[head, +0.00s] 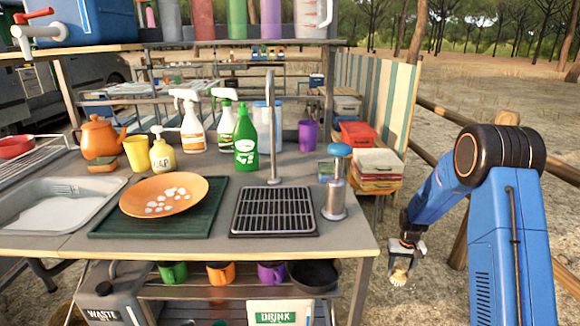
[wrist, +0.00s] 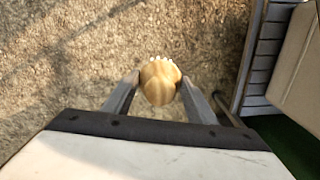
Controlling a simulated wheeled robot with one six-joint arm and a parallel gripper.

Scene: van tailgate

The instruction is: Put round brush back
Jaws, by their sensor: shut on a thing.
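My gripper (wrist: 158,88) is shut on the round brush (wrist: 159,82), a small pale wooden piece with white bristle tips at its far edge. In the head view my gripper (head: 408,252) hangs at the end of the blue arm, to the right of the table's right edge. The brush (head: 399,274) points down below the fingers, over bare ground and apart from the table. The place where the brush is kept cannot be told from these frames.
The grey table (head: 352,248) holds a green mat (head: 215,225) with an orange plate (head: 165,195), a drain grid (head: 273,212), a steel pump bottle (head: 335,198) and several bottles. A wooden fence (head: 462,232) stands right of my gripper. Dirt ground lies between.

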